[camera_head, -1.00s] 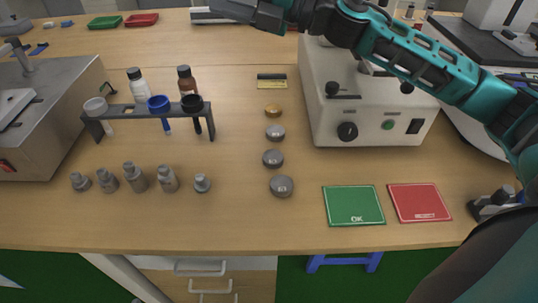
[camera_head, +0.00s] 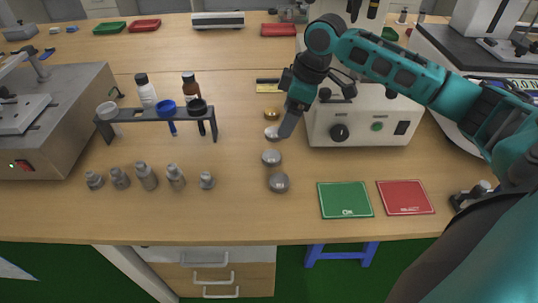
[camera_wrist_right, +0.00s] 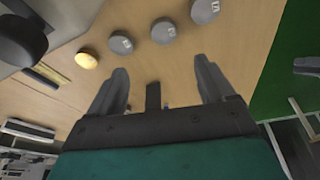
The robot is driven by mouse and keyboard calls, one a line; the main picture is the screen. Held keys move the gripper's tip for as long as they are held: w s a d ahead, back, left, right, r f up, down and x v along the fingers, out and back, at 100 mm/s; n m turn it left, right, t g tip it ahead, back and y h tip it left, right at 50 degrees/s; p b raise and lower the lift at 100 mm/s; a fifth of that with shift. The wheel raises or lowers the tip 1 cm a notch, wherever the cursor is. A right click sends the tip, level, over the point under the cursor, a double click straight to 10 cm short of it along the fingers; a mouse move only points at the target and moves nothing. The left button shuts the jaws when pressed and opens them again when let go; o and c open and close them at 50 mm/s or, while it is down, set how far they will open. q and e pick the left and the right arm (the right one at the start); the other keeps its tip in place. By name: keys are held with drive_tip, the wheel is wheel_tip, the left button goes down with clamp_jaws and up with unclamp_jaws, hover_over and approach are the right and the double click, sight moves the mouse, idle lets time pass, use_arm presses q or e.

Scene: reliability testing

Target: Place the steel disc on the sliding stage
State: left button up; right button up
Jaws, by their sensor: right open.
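Three grey steel discs stand in a column on the wooden table: a far one (camera_head: 272,133), a middle one (camera_head: 271,158) and a near one (camera_head: 279,182). They also show in the right wrist view, far (camera_wrist_right: 120,43), middle (camera_wrist_right: 163,31) and near (camera_wrist_right: 205,10), with dark marks on top. A brass-coloured disc (camera_head: 272,114) lies behind them. I cannot tell which part is the sliding stage. My left gripper is out of view.
A grey machine with knobs (camera_head: 360,132) stands close to the right of the discs. A vial rack (camera_head: 155,114) and several small metal weights (camera_head: 146,177) stand to the left. Green (camera_head: 344,200) and red (camera_head: 405,197) mats lie near the front edge.

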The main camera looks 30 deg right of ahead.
drive_tip(key=b, duration=0.1)
hover_over(272, 155)
drive_tip(key=s+d, duration=0.1)
drive_tip(key=s, duration=0.1)
drive_tip(key=f, duration=0.6)
drive_tip(key=shift+d+f, duration=0.2)
drive_tip(key=shift+f, duration=0.05)
drive_tip(key=shift+b+x, duration=0.85)
drive_tip(key=shift+x, duration=2.35)
drive_tip(key=shift+w+r, duration=0.1)
drive_tip(key=c, duration=1.3)
drive_tip(key=shift+r, duration=0.15)
drive_tip(key=shift+c, duration=0.7)
